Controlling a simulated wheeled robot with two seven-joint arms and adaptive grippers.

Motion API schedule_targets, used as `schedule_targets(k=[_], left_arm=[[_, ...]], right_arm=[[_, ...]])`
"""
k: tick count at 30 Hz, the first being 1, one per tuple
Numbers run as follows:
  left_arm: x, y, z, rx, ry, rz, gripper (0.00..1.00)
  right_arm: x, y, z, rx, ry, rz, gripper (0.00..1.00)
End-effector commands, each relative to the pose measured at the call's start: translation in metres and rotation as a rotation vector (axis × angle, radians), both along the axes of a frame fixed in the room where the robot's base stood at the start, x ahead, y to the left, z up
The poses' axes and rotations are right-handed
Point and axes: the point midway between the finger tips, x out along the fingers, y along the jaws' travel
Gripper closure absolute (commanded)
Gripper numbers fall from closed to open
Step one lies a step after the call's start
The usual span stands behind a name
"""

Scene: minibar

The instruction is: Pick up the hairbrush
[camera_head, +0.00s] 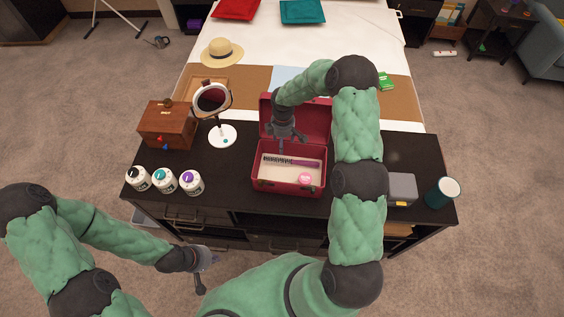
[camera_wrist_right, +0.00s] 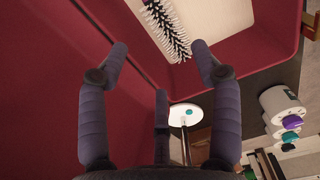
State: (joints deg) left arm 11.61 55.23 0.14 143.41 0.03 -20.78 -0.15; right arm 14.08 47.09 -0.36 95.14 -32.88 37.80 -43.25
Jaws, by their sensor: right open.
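The hairbrush (camera_head: 291,161), with dark bristles and a purple handle, lies inside the open red box (camera_head: 289,188) on the dark cabinet. In the right wrist view, its white-tipped bristle end (camera_wrist_right: 170,30) lies at the top, on the pale box floor. My right gripper (camera_head: 286,138) hangs over the back part of the box, near the raised lid. Its fingers (camera_wrist_right: 160,62) are spread and empty, apart from the brush. My left gripper (camera_head: 209,270) is in front of the cabinet, away from the box, with its fingers apart and empty.
A pink round item (camera_head: 305,179) is also in the box. A mirror (camera_head: 212,99), wooden chest (camera_head: 166,125) and several jars (camera_head: 165,181) stand left of the box. A grey case (camera_head: 402,188) and teal cup (camera_head: 442,192) stand right. The bed is behind.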

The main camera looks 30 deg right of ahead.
Motion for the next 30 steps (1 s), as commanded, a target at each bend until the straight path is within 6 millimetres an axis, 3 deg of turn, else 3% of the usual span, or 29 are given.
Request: schedule_targets(k=[3, 30], left_arm=[[0.000, 0.000, -0.010, 0.000, 0.001, 0.000, 1.00], [0.000, 0.000, -0.015, 0.000, 0.000, 0.000, 1.00]], right_arm=[[0.000, 0.000, -0.011, 0.000, 0.000, 0.000, 0.35], [-0.002, -0.005, -0.109, 0.001, 0.001, -0.001, 0.35]])
